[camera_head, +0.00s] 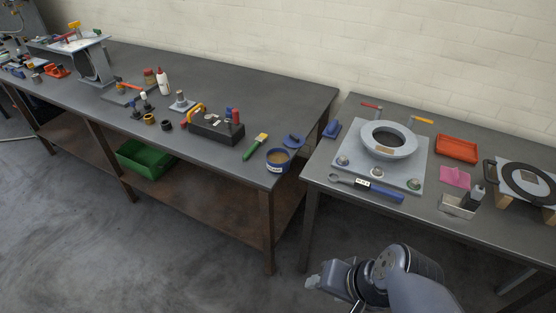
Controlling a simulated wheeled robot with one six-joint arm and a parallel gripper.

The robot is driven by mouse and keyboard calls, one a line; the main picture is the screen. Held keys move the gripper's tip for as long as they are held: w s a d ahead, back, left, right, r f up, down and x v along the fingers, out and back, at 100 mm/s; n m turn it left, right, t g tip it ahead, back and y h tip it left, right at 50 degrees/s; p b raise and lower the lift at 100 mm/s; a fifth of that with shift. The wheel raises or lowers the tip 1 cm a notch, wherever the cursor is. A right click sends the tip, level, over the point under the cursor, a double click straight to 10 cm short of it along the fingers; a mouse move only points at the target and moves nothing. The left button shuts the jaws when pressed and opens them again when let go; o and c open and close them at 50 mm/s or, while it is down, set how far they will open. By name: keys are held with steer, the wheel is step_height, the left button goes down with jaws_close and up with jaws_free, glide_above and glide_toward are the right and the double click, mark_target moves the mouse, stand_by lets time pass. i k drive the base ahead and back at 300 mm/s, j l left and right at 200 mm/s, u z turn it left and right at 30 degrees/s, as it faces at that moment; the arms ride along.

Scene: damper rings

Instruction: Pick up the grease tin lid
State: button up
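The grease tin lid (292,140) is a blue disc near the right end of the long grey bench. It appears to lie just behind and to the right of the grease tin (277,163). The tin is a short blue cup with a pale label and brownish contents, open at the top, close to the bench's front corner. My gripper (325,283) is low in the picture, over the floor in front of the gap between the benches. It is well apart from the lid. Its fingers are too small and partly hidden to tell whether they are open.
A green-handled brush (256,146) lies left of the tin. A dark toolbox (215,131) stands farther left. A second bench (324,167) on the right, past a narrow gap, holds a ring on a plate (389,141), a blue-handled wrench (372,189) and a red tray (457,148).

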mark_target(292, 140)
steer(key=i+j, duration=0.25)
steer(key=i, duration=0.2)
steer(key=i+j, duration=0.2)
steer(key=i, duration=0.2)
steer(key=i+j+z, duration=0.1)
steer(key=i+j, duration=0.15)
steer(key=i, duration=0.2)
